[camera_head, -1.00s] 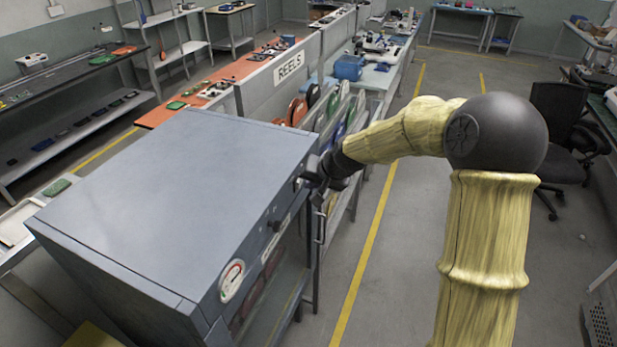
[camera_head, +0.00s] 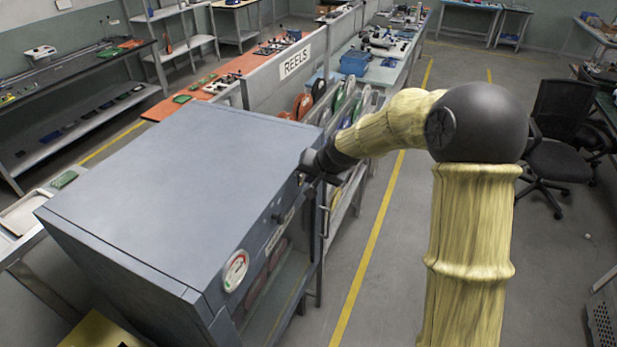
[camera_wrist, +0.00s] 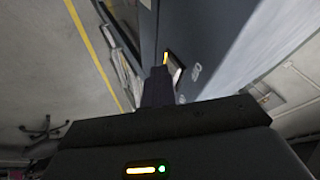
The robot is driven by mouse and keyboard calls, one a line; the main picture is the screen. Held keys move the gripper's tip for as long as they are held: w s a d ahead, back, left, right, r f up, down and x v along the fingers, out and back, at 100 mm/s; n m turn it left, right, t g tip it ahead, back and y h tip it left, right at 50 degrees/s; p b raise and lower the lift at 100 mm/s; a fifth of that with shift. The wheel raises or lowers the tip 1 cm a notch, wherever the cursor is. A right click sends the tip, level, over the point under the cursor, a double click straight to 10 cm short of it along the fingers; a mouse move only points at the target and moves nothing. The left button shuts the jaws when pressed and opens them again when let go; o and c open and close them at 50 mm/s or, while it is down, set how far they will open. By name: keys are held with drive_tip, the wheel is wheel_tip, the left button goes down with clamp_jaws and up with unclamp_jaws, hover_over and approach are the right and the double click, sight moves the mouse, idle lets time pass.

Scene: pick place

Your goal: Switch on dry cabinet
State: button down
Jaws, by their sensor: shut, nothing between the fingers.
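The dry cabinet (camera_head: 170,185) is a large blue-grey box at the left of the head view, with a round dial (camera_head: 235,270) and a dark knob (camera_head: 279,217) on its front. My gripper (camera_head: 306,168) is shut and empty at the top right of that front face. In the wrist view the shut fingers (camera_wrist: 159,74) are close against the cabinet face (camera_wrist: 215,35). A small lit yellow strip (camera_wrist: 166,57) and a pale plate show just beside the fingertips. Whether the fingers touch the switch cannot be told; the arm hides that spot in the head view.
A rack of coloured reels (camera_head: 335,103) stands behind the cabinet, near my forearm. An orange-topped bench (camera_head: 215,83) is further back. A black chair (camera_head: 562,140) is at the right. Open floor with a yellow line (camera_head: 375,235) lies between.

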drive_tip(key=shift+w, duration=0.1)
drive_tip(key=shift+w+d, duration=0.55)
drive_tip(key=s+d+r+b, duration=0.4)
drive_tip(key=s+d+r, duration=0.1)
drive_tip(key=d+r, duration=0.2)
drive_tip(key=shift+s+d+r, duration=0.3)
drive_tip(key=shift+s+r, duration=0.05)
drive_tip(key=shift+r, duration=0.15)
idle(0.3)
drive_tip(key=shift+f+b, duration=0.1)
drive_tip(key=shift+b, duration=0.25)
